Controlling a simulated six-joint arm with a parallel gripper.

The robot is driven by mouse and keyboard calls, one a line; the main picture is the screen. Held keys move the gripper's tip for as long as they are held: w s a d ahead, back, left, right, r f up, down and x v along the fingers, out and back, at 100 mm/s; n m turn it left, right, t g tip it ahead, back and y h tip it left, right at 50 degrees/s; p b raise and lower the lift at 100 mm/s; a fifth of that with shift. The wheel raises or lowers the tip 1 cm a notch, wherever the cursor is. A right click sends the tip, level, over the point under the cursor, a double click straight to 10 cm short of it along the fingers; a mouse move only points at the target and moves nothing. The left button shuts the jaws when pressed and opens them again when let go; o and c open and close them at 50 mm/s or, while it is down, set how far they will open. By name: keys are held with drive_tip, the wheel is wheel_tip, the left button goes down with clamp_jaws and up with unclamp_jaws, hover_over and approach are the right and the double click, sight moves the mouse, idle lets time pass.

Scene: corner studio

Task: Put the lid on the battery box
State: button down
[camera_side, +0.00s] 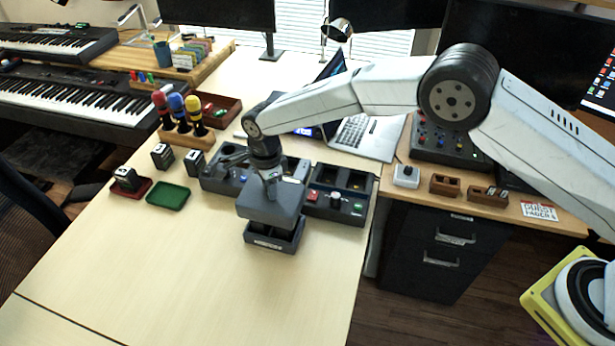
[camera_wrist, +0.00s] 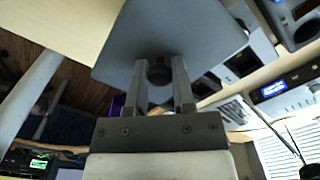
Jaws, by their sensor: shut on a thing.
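The lid (camera_side: 268,207) is a flat dark grey square. My gripper (camera_side: 269,180) is above it and shut on its knob. In the wrist view the dark knob (camera_wrist: 159,72) sits between the two fingers of my gripper (camera_wrist: 160,70), and the lid (camera_wrist: 170,28) fills the upper middle. The battery box (camera_side: 266,243) is a dark open-topped box with a pale label on its front, standing on the table. The lid is over the box and its far part, and hides much of the box's opening. I cannot tell whether they touch.
Dark charger-like units (camera_side: 337,198) with knobs stand right behind the box. A green tray (camera_side: 168,195) and small dark batteries (camera_side: 162,155) lie to the left. A laptop (camera_side: 362,134) is behind. The light table (camera_side: 180,275) is clear in front and to the left.

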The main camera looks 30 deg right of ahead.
sight(271, 203)
drive_tip(key=shift+f, duration=0.1)
drive_tip(key=shift+f, duration=2.7)
drive_tip(key=shift+f, duration=0.65)
drive_tip(key=c, duration=0.7)
unclamp_jaws()
drive_tip(key=shift+c, duration=0.2)
drive_tip(key=shift+r, duration=0.15)
drive_tip(key=shift+r, duration=5.35)
drive_tip(key=shift+d, duration=0.15)
